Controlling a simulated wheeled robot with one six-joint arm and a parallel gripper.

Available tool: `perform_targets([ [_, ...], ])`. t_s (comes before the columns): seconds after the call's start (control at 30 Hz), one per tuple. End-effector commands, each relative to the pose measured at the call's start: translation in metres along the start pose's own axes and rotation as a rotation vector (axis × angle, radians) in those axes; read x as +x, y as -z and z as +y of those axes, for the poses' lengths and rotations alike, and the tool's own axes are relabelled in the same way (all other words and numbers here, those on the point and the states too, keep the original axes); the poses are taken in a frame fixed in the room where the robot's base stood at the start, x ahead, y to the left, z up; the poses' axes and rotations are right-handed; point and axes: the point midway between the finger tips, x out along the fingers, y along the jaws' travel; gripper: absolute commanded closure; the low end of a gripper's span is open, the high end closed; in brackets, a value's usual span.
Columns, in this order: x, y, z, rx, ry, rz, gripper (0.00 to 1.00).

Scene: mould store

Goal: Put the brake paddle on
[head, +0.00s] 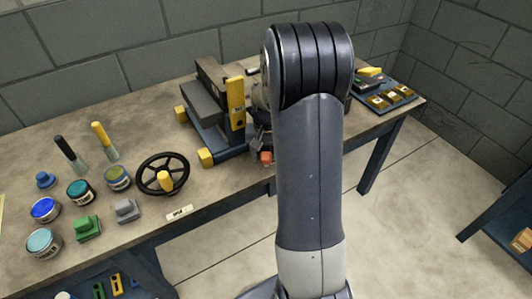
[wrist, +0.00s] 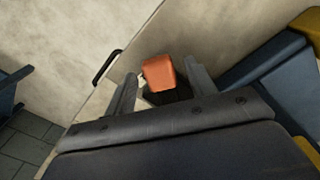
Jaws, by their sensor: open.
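An orange-red block, which looks like the brake paddle (wrist: 159,74), shows in the wrist view on a dark stem or base. In the head view the brake paddle (head: 265,157) is a small red-orange piece by the bench's front edge, just left of my arm. My gripper (wrist: 162,68) is open, with one finger on each side of the paddle in the picture. I cannot tell whether either finger touches it. In the head view my gripper is mostly hidden by my arm. What the paddle is mounted on is also largely hidden.
A blue-framed machine with yellow feet (head: 207,158) stands left of the paddle. A black handwheel (head: 163,175), several jars and brushes lie further left on the bench (head: 120,222). A blue tray (head: 398,102) sits at the right end. The floor in front is clear.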

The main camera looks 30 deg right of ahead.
Motion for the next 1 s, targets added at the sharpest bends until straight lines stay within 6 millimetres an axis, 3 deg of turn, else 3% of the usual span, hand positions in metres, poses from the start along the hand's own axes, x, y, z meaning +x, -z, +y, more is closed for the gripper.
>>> perform_targets([
  [0.57,-0.0005,0.0001,0.0,0.0,0.0,0.0,0.91],
  [1.0,-0.0013,0.0011,-0.0085,0.167,0.0,0.001,0.92],
])
